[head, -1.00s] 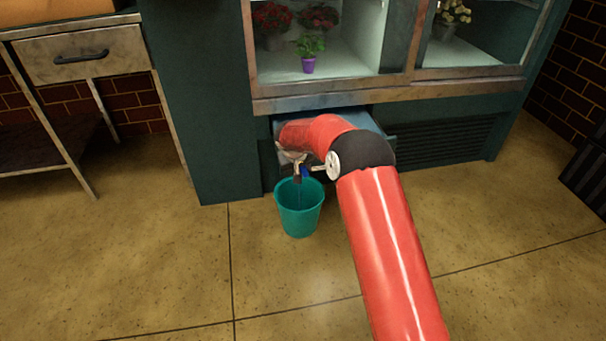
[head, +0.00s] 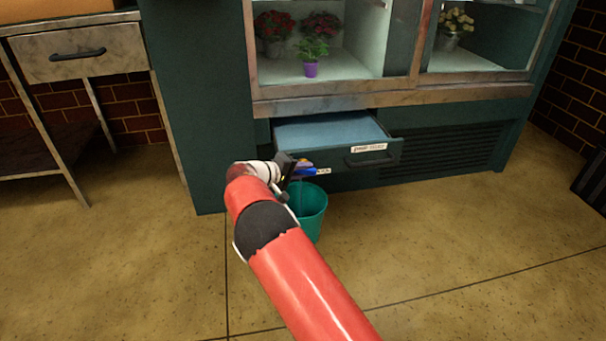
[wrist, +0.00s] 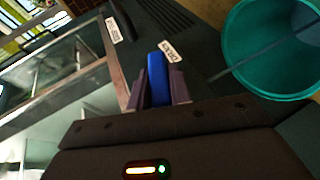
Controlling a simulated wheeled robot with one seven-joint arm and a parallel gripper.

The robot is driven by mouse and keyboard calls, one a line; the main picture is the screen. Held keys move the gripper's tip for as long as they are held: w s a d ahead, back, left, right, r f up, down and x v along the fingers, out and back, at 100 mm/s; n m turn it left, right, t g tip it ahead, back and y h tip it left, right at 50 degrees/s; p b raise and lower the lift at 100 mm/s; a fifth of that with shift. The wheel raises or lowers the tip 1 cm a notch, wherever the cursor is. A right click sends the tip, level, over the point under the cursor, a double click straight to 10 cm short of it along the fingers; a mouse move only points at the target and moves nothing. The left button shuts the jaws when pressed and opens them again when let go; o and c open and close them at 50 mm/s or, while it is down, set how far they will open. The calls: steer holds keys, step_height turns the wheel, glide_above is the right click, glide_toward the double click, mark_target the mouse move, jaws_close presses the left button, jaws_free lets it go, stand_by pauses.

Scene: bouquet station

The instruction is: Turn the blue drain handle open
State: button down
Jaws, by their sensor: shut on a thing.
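The blue drain handle (head: 308,171) is low on the front of the green cabinet, just above the bucket's rim. In the wrist view the blue handle (wrist: 156,78) stands between the two dark fingers of my gripper (wrist: 158,92), which are shut on it. In the head view my gripper (head: 292,168) reaches the handle from the left and partly hides it. A small white label (wrist: 168,50) sits beside the handle. The teal bucket (head: 310,208) stands on the floor below, partly behind my arm. A thin streak crosses the bucket (wrist: 245,50) in the wrist view.
A drawer (head: 335,132) with a dark handle and white label sticks out above the drain. Flower pots stand behind the cabinet's glass, including a purple pot (head: 310,69). A worktable (head: 78,55) stands at the left. The floor (head: 450,250) at the right is clear.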

steer(key=shift+f+n+t+h, duration=0.2)
steer(key=shift+n+t+h, duration=0.4)
steer(key=shift+t+h, duration=0.65)
steer(key=shift+h, duration=0.45)
steer(key=c, duration=1.3)
jaws_free()
steer(key=shift+g, duration=0.25)
steer(key=v, duration=0.7)
steer(key=shift+s+a+p, duration=0.25)
steer(key=shift+a+p, duration=0.05)
steer(key=shift+p, duration=0.1)
steer(key=shift+s+a, duration=0.1)
